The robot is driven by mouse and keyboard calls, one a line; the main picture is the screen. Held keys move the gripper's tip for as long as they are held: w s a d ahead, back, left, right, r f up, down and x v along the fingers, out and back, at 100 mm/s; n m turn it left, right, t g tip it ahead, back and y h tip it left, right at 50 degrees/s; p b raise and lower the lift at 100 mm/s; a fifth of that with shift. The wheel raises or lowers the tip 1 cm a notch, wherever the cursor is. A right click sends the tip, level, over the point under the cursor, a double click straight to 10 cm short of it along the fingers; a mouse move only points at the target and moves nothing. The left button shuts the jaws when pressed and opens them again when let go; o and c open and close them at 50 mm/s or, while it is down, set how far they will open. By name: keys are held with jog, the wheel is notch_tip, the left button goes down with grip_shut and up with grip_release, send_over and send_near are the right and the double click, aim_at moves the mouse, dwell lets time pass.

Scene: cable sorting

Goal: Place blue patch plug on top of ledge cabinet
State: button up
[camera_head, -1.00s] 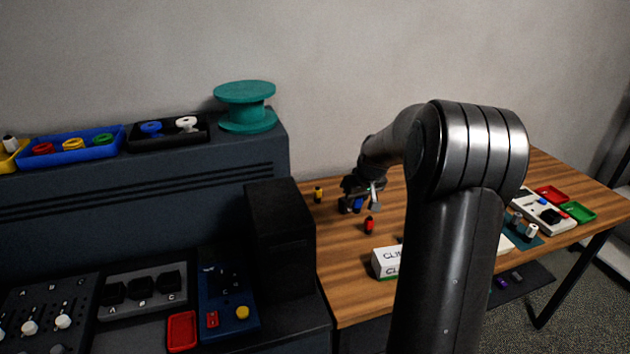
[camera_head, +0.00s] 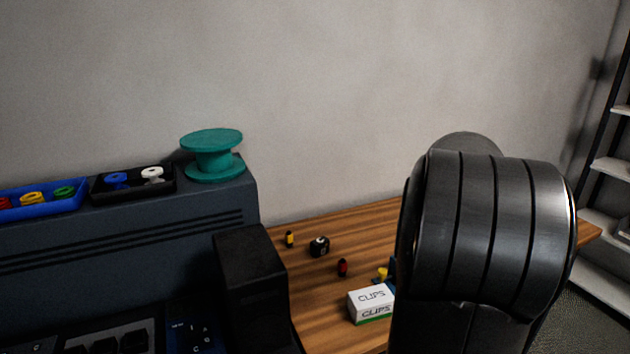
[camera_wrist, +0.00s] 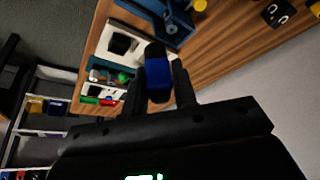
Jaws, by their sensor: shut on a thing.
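The blue patch plug (camera_wrist: 158,78) is between the fingers of my gripper (camera_wrist: 160,88) in the wrist view, with its black end pointing away. My gripper is shut on it and holds it above the wooden table. In the head view my arm hides the gripper and the plug. The ledge cabinet (camera_head: 120,235) is the dark blue-grey unit at the left, with a flat top.
A blue tray (camera_head: 45,213), a black tray (camera_head: 135,195) and a teal spool (camera_head: 212,156) stand on the cabinet top. A black box (camera_head: 250,280) stands beside it. The table (camera_head: 305,290) holds a clips box (camera_head: 371,302) and a red plug (camera_head: 342,268).

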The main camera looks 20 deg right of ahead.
jog(key=w+d+f+m+g, duration=0.1)
jog(key=w+d+f, duration=0.2)
jog(key=w+d, duration=0.65)
jog(key=w+d+f+m, duration=0.2)
jog(key=w+d+f, duration=0.2)
jog(key=w+d, duration=0.6)
jog(key=shift+n+h, duration=0.3)
jog(key=w+f, duration=0.1)
jog(key=f, duration=0.3)
jog(key=w+f, duration=0.1)
jog(key=f, duration=0.4)
jog(key=w+d+f, duration=0.1)
jog(key=w+f, duration=0.1)
jog(key=f, duration=0.3)
jog(key=shift+f, duration=0.1)
jog(key=shift+f, duration=0.15)
jog(key=o, duration=1)
